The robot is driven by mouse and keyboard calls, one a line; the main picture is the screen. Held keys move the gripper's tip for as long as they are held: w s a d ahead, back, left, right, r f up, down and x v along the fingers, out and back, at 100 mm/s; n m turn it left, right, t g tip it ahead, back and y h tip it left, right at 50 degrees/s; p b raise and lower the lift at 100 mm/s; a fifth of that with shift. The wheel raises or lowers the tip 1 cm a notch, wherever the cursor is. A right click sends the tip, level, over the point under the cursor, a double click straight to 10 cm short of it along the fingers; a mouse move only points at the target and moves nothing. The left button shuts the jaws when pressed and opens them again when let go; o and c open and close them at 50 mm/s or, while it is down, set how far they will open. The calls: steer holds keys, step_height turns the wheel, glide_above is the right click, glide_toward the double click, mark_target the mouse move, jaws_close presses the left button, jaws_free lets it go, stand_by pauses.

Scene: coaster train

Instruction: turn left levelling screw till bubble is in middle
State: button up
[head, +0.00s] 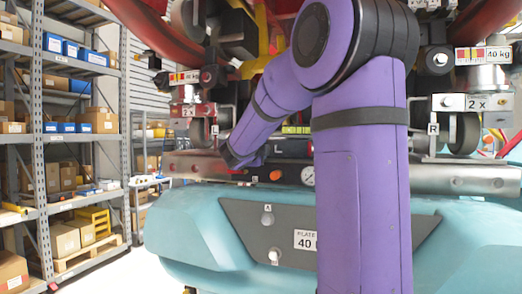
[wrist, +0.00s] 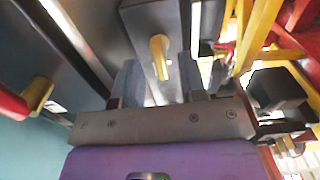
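My gripper (wrist: 163,88) shows in the wrist view with its two dark fingers apart. A yellow handle (wrist: 160,56) on a grey block appears in line with the gap between them; I cannot tell whether either finger touches it. In the head view my purple arm reaches down to the left, and its forearm hides the fingers. An L plate (head: 214,129) stands left of the wrist and an R plate (head: 433,129) stands to the right. I cannot clearly make out the left levelling screw. A yellow-green strip (head: 296,130) shows behind my arm; no bubble can be read.
A teal body with a grey plate (head: 240,222) lies below a metal beam (head: 460,180) with a round gauge (head: 308,175). Red rails and wheel parts hang above. In the wrist view, a red and yellow handle (wrist: 38,95) is left and a black block (wrist: 278,88) right.

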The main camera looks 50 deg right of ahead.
steer(key=shift+w+d, duration=0.15)
steer(key=shift+d, duration=0.4)
jaws_close()
steer(key=shift+m, duration=0.4)
